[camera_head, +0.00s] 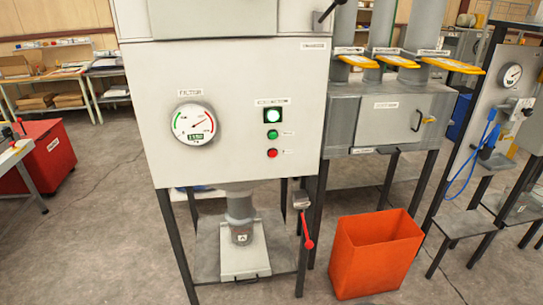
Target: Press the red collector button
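The red button (272,153) sits low on the front of the grey machine cabinet (240,80). Directly above it are a green button (273,134) and a lit white-green lamp (272,115) under a small label, too small to read surely. A round gauge (194,124) is to their left on the same panel. Neither of my grippers shows in the head view, and nothing covers the red button.
An orange bin (375,255) stands on the floor at the right. A red-handled lever (307,230) hangs by the cabinet's right leg. A second machine with yellow handles (405,115) is behind. Floor is clear at left front.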

